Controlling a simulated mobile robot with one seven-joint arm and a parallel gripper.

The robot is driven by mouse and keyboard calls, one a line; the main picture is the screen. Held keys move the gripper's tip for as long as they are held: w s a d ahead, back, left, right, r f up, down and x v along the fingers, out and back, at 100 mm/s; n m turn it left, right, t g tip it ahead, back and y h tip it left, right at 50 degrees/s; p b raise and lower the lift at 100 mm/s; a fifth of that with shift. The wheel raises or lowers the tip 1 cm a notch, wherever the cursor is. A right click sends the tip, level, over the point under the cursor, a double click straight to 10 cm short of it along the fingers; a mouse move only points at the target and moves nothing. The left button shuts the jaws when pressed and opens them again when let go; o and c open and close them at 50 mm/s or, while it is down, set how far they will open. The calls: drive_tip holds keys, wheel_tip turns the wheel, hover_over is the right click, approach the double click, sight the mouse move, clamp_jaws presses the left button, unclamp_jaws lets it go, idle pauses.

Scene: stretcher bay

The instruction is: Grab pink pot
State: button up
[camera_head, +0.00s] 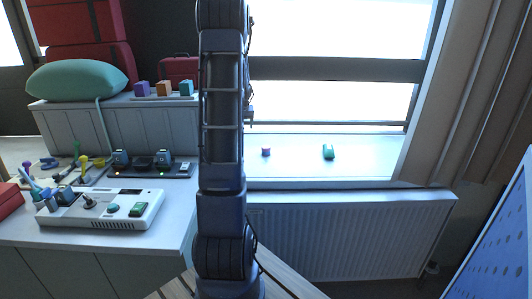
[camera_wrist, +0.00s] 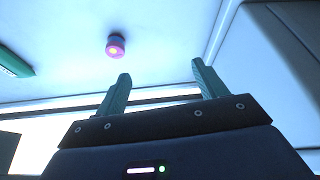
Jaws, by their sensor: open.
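The pink pot (camera_head: 266,152) is a small dark pink-purple cylinder standing on the white windowsill, just right of my arm in the head view. The pot lies beyond the fingertips and a little left of the left finger, apart from both. My gripper cannot be made out in the head view, where my arm covers the middle.
A green object (camera_head: 328,152) lies on the windowsill (camera_head: 365,160) right of the pot; the wrist view shows it at the left edge. A radiator (camera_head: 340,238) is below the sill. A cluttered counter with a control box (camera_head: 98,210) stands left.

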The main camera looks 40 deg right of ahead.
drive_tip(key=m, duration=0.2)
approach(266, 147)
drive_tip(key=x, duration=0.4)
drive_tip(key=shift+s+f, duration=0.1)
drive_tip(key=shift+f, duration=0.35)
drive_tip(key=shift+w+x, duration=0.2)
drive_tip(key=shift+x, duration=2.6)
drive_tip(key=shift+d+r, duration=0.15)
drive_tip(key=c, duration=1.1)
drive_tip(key=shift+o, duration=0.2)
drive_tip(key=shift+r, duration=0.1)
